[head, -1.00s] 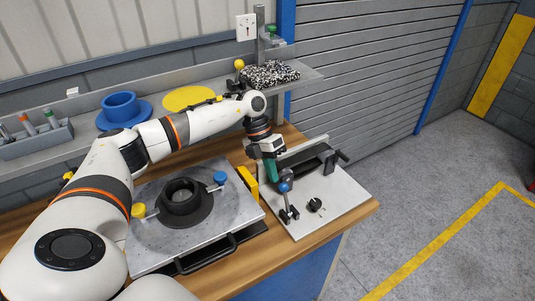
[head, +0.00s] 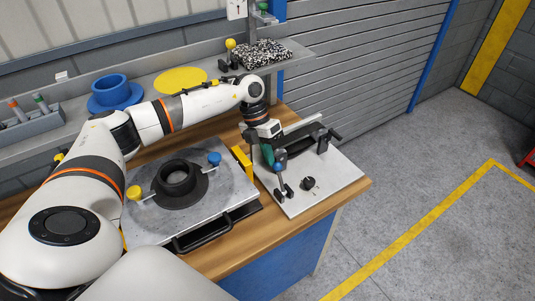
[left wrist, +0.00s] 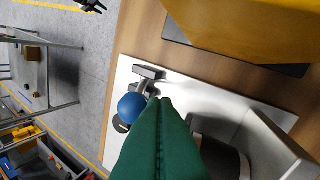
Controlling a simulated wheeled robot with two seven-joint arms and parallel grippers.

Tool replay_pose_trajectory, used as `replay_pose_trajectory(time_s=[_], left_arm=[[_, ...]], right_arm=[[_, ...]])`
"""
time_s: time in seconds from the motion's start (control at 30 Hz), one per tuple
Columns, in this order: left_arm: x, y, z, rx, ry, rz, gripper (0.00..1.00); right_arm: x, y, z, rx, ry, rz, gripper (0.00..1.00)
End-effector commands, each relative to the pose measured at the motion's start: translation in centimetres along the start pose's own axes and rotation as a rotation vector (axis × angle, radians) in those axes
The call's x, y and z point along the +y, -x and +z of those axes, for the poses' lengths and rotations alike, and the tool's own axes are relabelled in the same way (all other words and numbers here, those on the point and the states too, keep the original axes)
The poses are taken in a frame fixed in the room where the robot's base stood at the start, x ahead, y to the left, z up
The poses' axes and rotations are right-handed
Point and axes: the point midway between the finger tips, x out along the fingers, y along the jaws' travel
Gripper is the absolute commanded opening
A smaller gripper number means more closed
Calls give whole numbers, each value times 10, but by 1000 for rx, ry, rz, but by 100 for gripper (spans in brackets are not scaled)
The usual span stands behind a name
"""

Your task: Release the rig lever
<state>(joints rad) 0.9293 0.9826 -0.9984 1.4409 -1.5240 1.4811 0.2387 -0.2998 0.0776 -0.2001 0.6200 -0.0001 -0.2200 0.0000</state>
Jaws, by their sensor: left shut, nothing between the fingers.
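The rig is a grey plate (head: 325,190) at the right end of the bench, with a black clamp unit at its back. Its lever stands roughly upright at the front left, with a blue ball knob (head: 279,168) and a dark base (head: 284,191). My left gripper (head: 267,157) has green fingers and is at the lever, just behind and left of the knob. In the left wrist view the fingers (left wrist: 160,101) are shut and empty, and the blue knob (left wrist: 131,106) is close beside their tips. Contact cannot be told. My right gripper is out of view.
A yellow block (head: 242,163) stands left of the rig. Further left is a metal plate (head: 225,200) with a black ring (head: 177,179) and yellow and blue knobs. A shelf behind holds a blue flanged part (head: 112,93) and a yellow disc (head: 181,81). The plate's front right is mostly clear.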

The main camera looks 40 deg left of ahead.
Motion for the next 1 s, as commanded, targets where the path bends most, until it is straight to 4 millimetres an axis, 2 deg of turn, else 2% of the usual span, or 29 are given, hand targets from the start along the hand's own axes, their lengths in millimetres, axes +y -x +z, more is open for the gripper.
replay_pose_trajectory(time_s=[0.4, 0.67, 0.8, 1.0], left_arm=[[10, 3, 3, 23, -9, -80, 0], [28, 3, 7, 63, -24, -217, 0], [41, 0, 11, 91, -31, -317, 0], [60, -7, 17, 90, -27, -310, 0]], right_arm=[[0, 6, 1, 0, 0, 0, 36], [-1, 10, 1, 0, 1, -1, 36], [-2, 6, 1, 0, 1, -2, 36], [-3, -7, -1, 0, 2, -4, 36]])
